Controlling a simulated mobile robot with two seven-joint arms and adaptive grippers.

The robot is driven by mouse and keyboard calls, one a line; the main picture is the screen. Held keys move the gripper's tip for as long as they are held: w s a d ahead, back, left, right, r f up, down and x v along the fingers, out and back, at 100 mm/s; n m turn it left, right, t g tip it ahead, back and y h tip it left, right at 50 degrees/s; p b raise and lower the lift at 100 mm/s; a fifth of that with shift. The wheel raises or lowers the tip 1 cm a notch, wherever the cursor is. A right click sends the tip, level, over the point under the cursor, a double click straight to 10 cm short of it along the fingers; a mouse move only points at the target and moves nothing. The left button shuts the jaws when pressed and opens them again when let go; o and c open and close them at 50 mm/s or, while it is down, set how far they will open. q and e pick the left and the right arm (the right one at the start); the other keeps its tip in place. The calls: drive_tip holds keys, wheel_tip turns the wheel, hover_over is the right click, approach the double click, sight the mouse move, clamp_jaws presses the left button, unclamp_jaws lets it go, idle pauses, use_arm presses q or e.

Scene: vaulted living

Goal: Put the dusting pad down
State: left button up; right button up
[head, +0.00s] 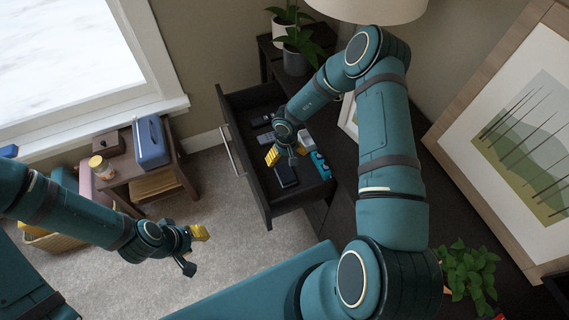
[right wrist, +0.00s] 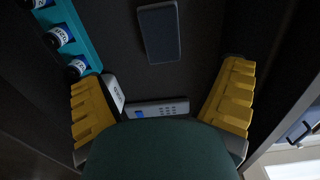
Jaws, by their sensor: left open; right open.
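My right gripper (head: 286,155) is open over the open dark drawer (head: 262,205), its yellow-padded fingers apart. In the right wrist view, nothing is clamped between the fingers (right wrist: 160,88). A dark blue-grey rounded slab (right wrist: 160,33) lies flat on the drawer floor beyond the fingertips; it also shows in the head view (head: 286,176). I cannot tell whether this slab is the dusting pad; no other thing is clearly one. A grey remote-like device (right wrist: 157,109) and a small white box (right wrist: 114,93) lie between the fingers. My left gripper (head: 197,249) is open and empty above the carpet.
A teal holder with small bottles (right wrist: 63,38) is in the drawer; it also shows in the head view (head: 320,165). More small devices (head: 262,121) lie toward the drawer's back. A side table (head: 150,172) bears a blue box (head: 151,143). A leafy plant (head: 468,270) stands at right.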

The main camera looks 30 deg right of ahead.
drive_tip(key=s+a+r+y, duration=0.2)
drive_tip(key=s+a+r, duration=0.2)
drive_tip(key=s+a, duration=0.4)
drive_tip(key=s+a+r+m+t+y, duration=0.1)
drive_tip(key=s+a+r, duration=0.3)
drive_tip(key=s+a, duration=0.3)
drive_tip(key=s, duration=0.2)
drive_tip(key=shift+s+a+t+y, duration=0.3)
drive_tip(key=shift+s+a+y, duration=0.05)
drive_tip(key=shift+s+y, duration=0.05)
drive_tip(key=shift+r, duration=0.1)
